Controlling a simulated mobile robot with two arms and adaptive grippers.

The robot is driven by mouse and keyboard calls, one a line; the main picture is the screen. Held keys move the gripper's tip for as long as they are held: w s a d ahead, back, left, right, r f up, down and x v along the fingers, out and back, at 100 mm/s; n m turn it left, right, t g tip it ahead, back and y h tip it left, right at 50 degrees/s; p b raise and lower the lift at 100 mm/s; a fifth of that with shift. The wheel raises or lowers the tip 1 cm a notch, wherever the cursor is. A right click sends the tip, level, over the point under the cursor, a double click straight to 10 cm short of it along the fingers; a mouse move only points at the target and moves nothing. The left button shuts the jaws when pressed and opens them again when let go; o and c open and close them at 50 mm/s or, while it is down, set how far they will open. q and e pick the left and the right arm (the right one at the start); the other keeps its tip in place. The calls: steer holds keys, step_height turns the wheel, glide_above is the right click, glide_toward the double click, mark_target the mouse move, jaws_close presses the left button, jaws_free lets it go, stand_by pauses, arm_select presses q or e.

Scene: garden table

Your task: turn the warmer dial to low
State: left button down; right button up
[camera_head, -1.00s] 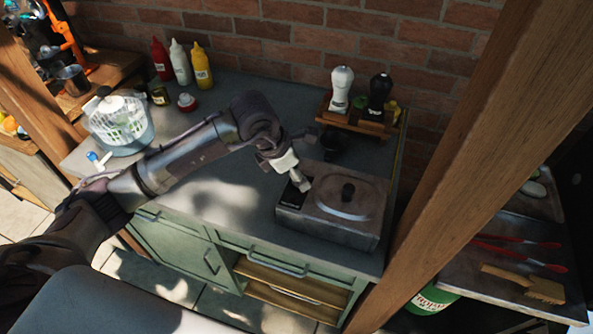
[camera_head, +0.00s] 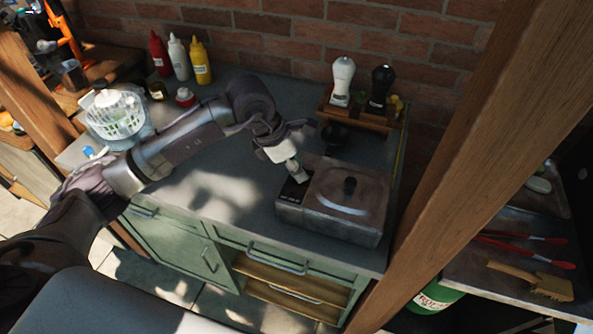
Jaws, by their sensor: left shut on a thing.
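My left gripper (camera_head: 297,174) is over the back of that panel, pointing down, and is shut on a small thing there. The dial is hidden by the gripper, so its setting cannot be read. My right gripper is not in view.
A wooden rack (camera_head: 362,117) with a white and a black grinder stands behind the warmer. A salad spinner (camera_head: 116,116) and several sauce bottles (camera_head: 180,60) stand at the left and back. A wooden post (camera_head: 450,150) rises close on the right. The counter's middle is clear.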

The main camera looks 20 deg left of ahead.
arm_select(q)
steer(key=m+b, duration=0.2)
steer(key=m+g+b, duration=0.1)
steer(key=m+b, duration=0.1)
steer(key=b, duration=0.1)
steer(key=m+g+h+b, duration=0.1)
steer(key=m+b, duration=0.1)
steer(key=shift+w+f, duration=0.2)
steer(key=shift+f, duration=0.05)
steer(key=shift+r+m+g+b, duration=0.15)
steer(key=shift+m+g+b, duration=0.65)
steer(key=shift+m+b, duration=1.05)
steer(key=shift+m, duration=0.35)
steer(key=c, duration=0.8)
jaws_free()
steer(key=shift+c, duration=0.2)
steer(key=shift+r, duration=0.1)
steer(key=v, duration=1.2)
